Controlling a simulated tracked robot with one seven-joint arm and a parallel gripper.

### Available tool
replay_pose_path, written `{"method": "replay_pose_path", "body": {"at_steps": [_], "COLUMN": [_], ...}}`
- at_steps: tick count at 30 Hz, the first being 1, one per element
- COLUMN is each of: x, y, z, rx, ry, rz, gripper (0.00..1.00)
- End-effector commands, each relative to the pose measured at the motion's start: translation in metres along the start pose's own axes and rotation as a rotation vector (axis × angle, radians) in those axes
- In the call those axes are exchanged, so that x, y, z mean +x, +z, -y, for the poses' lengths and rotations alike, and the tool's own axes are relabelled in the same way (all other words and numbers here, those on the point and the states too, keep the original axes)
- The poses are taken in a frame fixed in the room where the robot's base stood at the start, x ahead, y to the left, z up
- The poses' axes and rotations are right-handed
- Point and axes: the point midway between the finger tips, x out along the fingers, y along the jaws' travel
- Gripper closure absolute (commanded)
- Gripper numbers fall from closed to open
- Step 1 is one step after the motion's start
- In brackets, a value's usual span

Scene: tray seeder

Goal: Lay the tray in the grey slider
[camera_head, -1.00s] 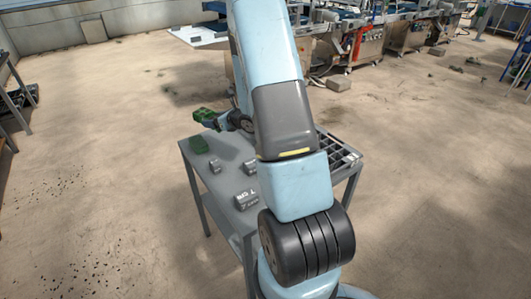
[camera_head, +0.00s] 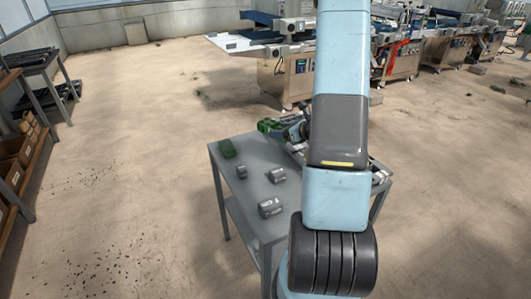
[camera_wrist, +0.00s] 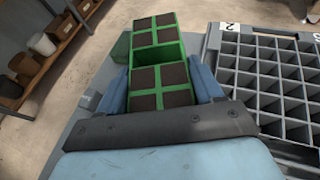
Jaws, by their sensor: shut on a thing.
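My gripper (camera_wrist: 163,92) has its two blue fingers closed on the sides of a green tray (camera_wrist: 159,61) with dark-filled square cells. In the head view the tray (camera_head: 268,125) shows beyond the back of the grey table's top, at the end of my gripper (camera_head: 292,130). A grey rack with many open cells (camera_wrist: 262,68) lies just right of the tray in the wrist view, apart from it in the picture. In the head view the rack is mostly hidden behind my arm. I cannot tell whether this rack is the grey slider.
The grey table (camera_head: 243,198) carries a dark green block (camera_head: 227,148) at its back left corner and three small grey blocks, one of them at the front (camera_head: 270,208). Shelves with pots (camera_wrist: 44,45) stand left. Machines (camera_head: 285,75) stand behind across open floor.

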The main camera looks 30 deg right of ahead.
Motion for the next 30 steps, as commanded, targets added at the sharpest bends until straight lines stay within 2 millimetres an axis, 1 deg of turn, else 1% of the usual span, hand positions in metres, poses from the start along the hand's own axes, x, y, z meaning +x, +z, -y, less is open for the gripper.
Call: {"method": "replay_pose_path", "body": {"at_steps": [1, 7, 12, 15, 18, 25, 30], "x": [0.012, 0.052, 0.081, 0.094, 0.102, 0.112, 0.121], "y": [-0.001, -0.003, -0.021, -0.029, -0.033, -0.039, -0.057], "z": [-0.005, -0.021, -0.028, -0.032, -0.033, -0.036, -0.037], "rx": [-0.001, 0.0, 0.003, 0.002, 0.001, 0.001, 0.003], "ry": [0.005, 0.004, 0.001, 0.001, 0.0, -0.001, -0.001], "rz": [0.0, 0.0, 0.0, 0.0, 0.001, 0.0, -0.001], "gripper": [0.75, 0.75, 0.75, 0.75, 0.75, 0.75, 0.75]}}
